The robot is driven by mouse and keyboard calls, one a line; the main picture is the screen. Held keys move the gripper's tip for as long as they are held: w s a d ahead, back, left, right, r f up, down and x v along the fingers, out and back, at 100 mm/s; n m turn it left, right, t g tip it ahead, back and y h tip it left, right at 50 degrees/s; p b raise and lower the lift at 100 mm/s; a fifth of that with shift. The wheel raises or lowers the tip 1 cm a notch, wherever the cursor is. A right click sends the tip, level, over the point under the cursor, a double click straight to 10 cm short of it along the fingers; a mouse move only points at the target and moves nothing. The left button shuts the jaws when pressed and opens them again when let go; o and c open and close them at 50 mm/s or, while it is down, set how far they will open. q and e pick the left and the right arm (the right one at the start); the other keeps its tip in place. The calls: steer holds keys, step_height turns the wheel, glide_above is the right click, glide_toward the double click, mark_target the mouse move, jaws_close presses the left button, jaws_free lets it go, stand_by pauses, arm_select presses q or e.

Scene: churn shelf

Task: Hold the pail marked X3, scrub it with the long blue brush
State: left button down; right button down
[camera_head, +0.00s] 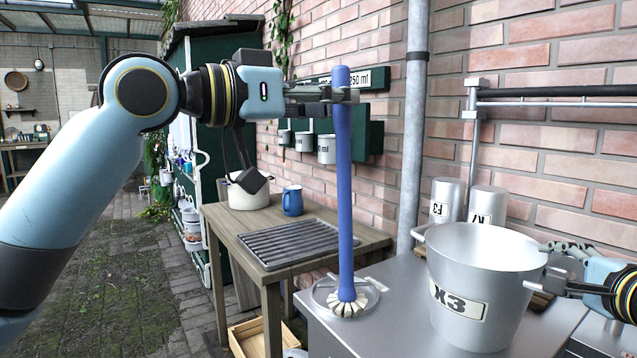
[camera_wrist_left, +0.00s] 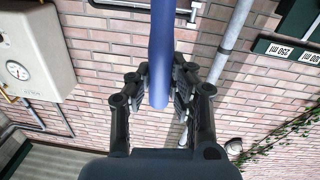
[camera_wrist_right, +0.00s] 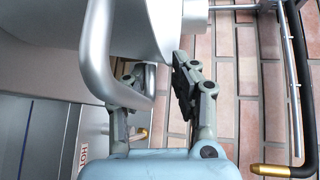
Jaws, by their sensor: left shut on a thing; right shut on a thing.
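The metal pail marked X3 (camera_head: 478,275) stands upright on the steel counter at the right in the head view. My right gripper (camera_head: 562,262) is shut on the pail's handle at its right side; the handle (camera_wrist_right: 98,50) shows between the fingers in the right wrist view. The long blue brush (camera_head: 344,180) is upright, left of the pail and apart from it. My left gripper (camera_head: 343,95) is shut on the brush's upper handle, also seen in the left wrist view (camera_wrist_left: 159,60).
Two metal cups (camera_head: 447,200) stand behind the pail against the brick wall. A grey pipe (camera_head: 413,130) rises behind the counter. A wooden table (camera_head: 225,225) with a grate (camera_head: 290,243), a blue mug (camera_head: 292,200) and a white pot (camera_head: 248,192) stands to the left.

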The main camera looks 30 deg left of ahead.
arm_select(q)
steer(key=w+d+r+n+y, duration=0.15)
steer(key=w+r, duration=0.25)
steer(key=w, duration=0.4)
steer(key=w+d+r+n, duration=0.1)
steer(key=w+d+r, duration=0.1)
steer(key=w+r, duration=0.35)
steer(key=w+d+r, duration=0.3)
steer(key=w+d, duration=0.5)
steer(key=d, duration=0.2)
step_height(320, 180, down, 21)
steer(key=shift+w+t, duration=0.15)
steer(key=shift+t, duration=0.25)
steer(key=shift+a+f+n, duration=0.1)
steer(key=shift+f+n, duration=0.15)
steer(key=shift+f, duration=0.65)
